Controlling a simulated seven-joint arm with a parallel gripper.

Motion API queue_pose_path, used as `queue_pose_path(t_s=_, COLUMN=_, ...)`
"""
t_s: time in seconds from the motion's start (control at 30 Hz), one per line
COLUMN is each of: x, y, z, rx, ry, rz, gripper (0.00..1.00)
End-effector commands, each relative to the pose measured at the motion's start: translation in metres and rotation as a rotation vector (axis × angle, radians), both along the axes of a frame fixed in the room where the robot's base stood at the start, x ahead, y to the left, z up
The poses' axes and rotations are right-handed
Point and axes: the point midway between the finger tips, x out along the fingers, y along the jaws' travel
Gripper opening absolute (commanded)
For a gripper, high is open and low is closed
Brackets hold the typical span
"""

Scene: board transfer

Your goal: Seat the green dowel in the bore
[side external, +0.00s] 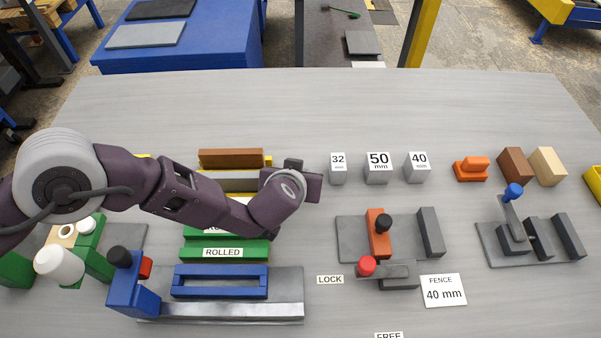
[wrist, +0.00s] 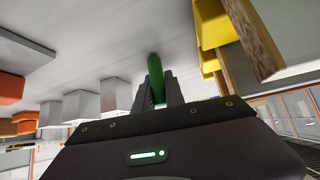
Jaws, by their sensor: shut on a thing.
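The green dowel (wrist: 155,68) shows in the wrist view between the dark fingers of my gripper (wrist: 158,92), which is shut on it. The dowel sticks out past the fingertips, with the grey table behind it. In the side view my gripper's fingers and the dowel are hidden behind my arm, near the stacked bars at the middle left. I cannot pick out the bore for certain. A green block (side external: 92,250) at the left carries a white ring on top, beside a wooden block with another white ring (side external: 66,231).
Steel blocks marked 32, 50 (side external: 378,170) and 40 stand right of my gripper. A fixture with an orange slide (side external: 378,235) and red knob sits right of centre. A blue fixture (side external: 220,282) lies in front, beside green bars (side external: 225,252). The table's back strip is clear.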

Motion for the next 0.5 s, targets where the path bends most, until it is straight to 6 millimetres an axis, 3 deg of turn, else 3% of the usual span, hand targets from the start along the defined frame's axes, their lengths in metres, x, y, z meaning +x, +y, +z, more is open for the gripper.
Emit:
queue_pose_path(t_s=0.33, x=0.0006, y=-0.0003, z=-0.0049, rx=-0.002, ry=-0.002, rz=0.0, gripper=0.0)
queue_pose_path(t_s=0.37, x=0.0007, y=-0.0003, z=-0.0048, rx=-0.002, ry=-0.002, rz=0.0, gripper=0.18)
queue_pose_path(t_s=0.4, x=0.0006, y=-0.0003, z=-0.0046, rx=-0.002, ry=-0.002, rz=0.0, gripper=0.26)
queue_pose_path(t_s=0.47, x=0.0006, y=-0.0003, z=-0.0046, rx=-0.002, ry=-0.002, rz=0.0, gripper=0.36)
queue_pose_path(t_s=0.5, x=0.0005, y=-0.0003, z=-0.0045, rx=-0.002, ry=-0.002, rz=0.0, gripper=0.36)
